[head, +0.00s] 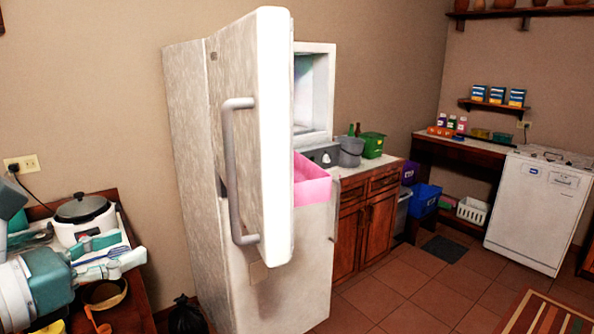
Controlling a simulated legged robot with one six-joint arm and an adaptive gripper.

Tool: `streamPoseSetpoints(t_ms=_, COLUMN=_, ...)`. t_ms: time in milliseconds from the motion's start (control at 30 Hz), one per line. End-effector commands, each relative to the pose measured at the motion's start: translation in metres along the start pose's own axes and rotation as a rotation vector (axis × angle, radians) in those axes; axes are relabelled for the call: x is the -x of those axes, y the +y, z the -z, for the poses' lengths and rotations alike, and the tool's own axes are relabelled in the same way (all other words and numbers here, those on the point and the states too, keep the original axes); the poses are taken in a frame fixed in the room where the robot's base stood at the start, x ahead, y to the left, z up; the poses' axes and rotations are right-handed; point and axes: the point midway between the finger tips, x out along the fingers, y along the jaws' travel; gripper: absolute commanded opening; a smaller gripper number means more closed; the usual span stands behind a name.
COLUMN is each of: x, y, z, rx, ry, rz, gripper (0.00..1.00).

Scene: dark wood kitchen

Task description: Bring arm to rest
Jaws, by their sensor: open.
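My gripper (130,250) is at the lower left, reaching in from the left edge with its teal and white arm. Its fingers point right, are apart and hold nothing that I can see. It is in front of a small dark wood table (136,297) and overlaps the view of a white rice cooker (86,218). A gap shows between the fingertips and the fridge. The tall fridge (187,150) stands in the middle with its upper door (250,130) swung open.
A pink box (312,190) shows behind the open door's edge. A black bag (186,316) is on the floor between the small table and the fridge. A wooden counter (367,225) and a white dishwasher (538,213) stand to the right.

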Motion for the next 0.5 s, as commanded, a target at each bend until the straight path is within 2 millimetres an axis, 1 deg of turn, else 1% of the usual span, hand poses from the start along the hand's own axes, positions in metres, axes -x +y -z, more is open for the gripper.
streamPoseSetpoints(t_ms=33, x=-0.013, y=-0.004, z=0.001, rx=-0.016, ry=0.020, rz=0.015, gripper=0.59)
streamPoseSetpoints(t_ms=167, x=-0.043, y=-0.015, z=0.007, rx=-0.066, ry=0.083, rz=0.054, gripper=0.59)
streamPoseSetpoints(t_ms=267, x=-0.070, y=-0.029, z=0.013, rx=-0.121, ry=0.142, rz=0.094, gripper=0.59)
streamPoseSetpoints(t_ms=367, x=-0.103, y=-0.052, z=0.021, rx=-0.206, ry=0.219, rz=0.152, gripper=0.59)
streamPoseSetpoints(t_ms=400, x=-0.117, y=-0.065, z=0.025, rx=-0.251, ry=0.256, rz=0.182, gripper=0.59)
streamPoseSetpoints(t_ms=467, x=-0.139, y=-0.088, z=0.032, rx=-0.334, ry=0.315, rz=0.236, gripper=0.59)
streamPoseSetpoints(t_ms=500, x=-0.153, y=-0.105, z=0.038, rx=-0.395, ry=0.354, rz=0.276, gripper=0.59)
